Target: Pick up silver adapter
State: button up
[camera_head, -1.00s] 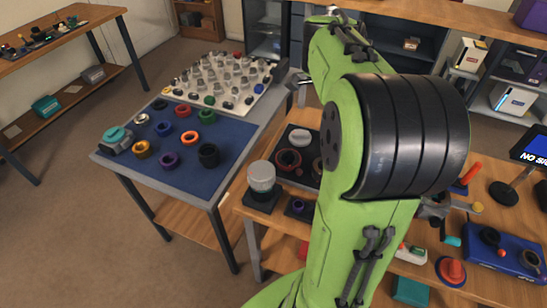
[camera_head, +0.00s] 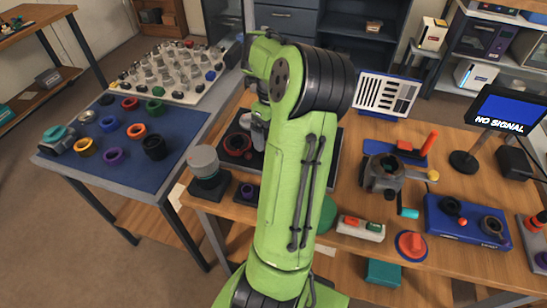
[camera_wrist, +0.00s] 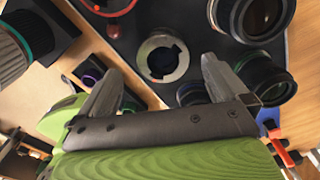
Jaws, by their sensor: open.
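A silver ring-shaped adapter (camera_wrist: 163,57) with a dark centre lies on the dark tray (camera_wrist: 215,60) in the wrist view. My gripper (camera_wrist: 160,72) is open and empty, with its two fingers apart on either side of the adapter's near edge in the picture. I cannot tell the height gap between them. In the head view my arm reaches over the dark tray (camera_head: 327,172), and my fingertips are hard to make out there. Another silver ring (camera_head: 87,116) lies on the blue mat (camera_head: 185,125).
Lens parts crowd the adapter: a dark lens with a green ring (camera_wrist: 262,80) at right and a large lens (camera_wrist: 255,15) above it. A grey cylinder (camera_head: 203,160) on a black base and a purple ring (camera_head: 247,190) stand left of my arm.

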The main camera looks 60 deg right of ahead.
notch_tip(320, 180, down, 7)
jog(key=shift+d+r+b, duration=0.1)
jog(key=shift+d+b, duration=0.05)
jog(key=shift+b, duration=0.95)
jog(key=shift+r, duration=0.1)
jog(key=shift+c, duration=0.2)
jog(key=c, duration=1)
